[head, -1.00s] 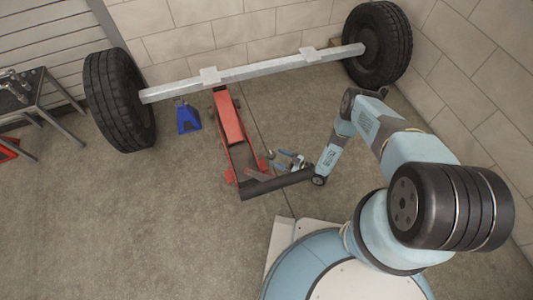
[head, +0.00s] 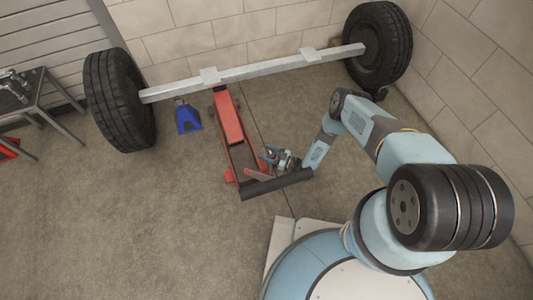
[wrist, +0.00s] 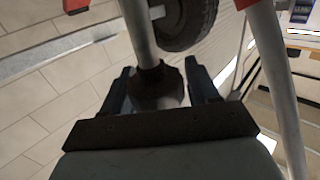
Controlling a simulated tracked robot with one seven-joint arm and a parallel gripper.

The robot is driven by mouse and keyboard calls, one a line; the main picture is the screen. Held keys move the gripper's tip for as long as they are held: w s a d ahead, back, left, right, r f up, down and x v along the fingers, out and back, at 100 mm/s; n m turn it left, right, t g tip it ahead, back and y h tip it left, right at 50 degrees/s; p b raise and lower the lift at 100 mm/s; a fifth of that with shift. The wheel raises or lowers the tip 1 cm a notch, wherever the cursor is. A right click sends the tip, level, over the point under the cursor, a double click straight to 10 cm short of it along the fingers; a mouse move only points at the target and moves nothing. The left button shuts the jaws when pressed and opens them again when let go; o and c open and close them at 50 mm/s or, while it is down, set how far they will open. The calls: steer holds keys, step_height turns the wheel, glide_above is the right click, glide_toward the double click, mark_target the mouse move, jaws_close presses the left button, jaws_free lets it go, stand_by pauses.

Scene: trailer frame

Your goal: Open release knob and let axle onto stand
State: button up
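A grey axle (head: 255,71) with a black tyre at each end spans the back. The red floor jack (head: 230,120) reaches under its middle. A blue stand (head: 187,118) is on the floor left of the jack, near the axle. My gripper (head: 281,158) is low at the jack's right side, near its rear. In the wrist view, a dark knob (wrist: 157,88) on a grey rod sits between the fingers of my gripper (wrist: 158,68). The fingers look spread around it, with small gaps showing. The knob's lower part is hidden by my gripper's dark base.
A metal bench (head: 38,95) is at the left, beside the left tyre (head: 119,100). Block walls close the back and right. The floor at front left is clear.

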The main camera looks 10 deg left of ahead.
steer(key=c, duration=0.7)
steer(key=shift+s+m+t, duration=0.1)
steer(key=shift+m+t, duration=0.2)
steer(key=shift+t, duration=0.2)
steer(key=shift+m+t+h, duration=0.5)
steer(key=shift+m+t, duration=0.2)
steer(key=shift+t, duration=0.3)
steer(key=shift+f, duration=0.1)
steer(key=o, duration=1)
steer(key=shift+w, duration=0.2)
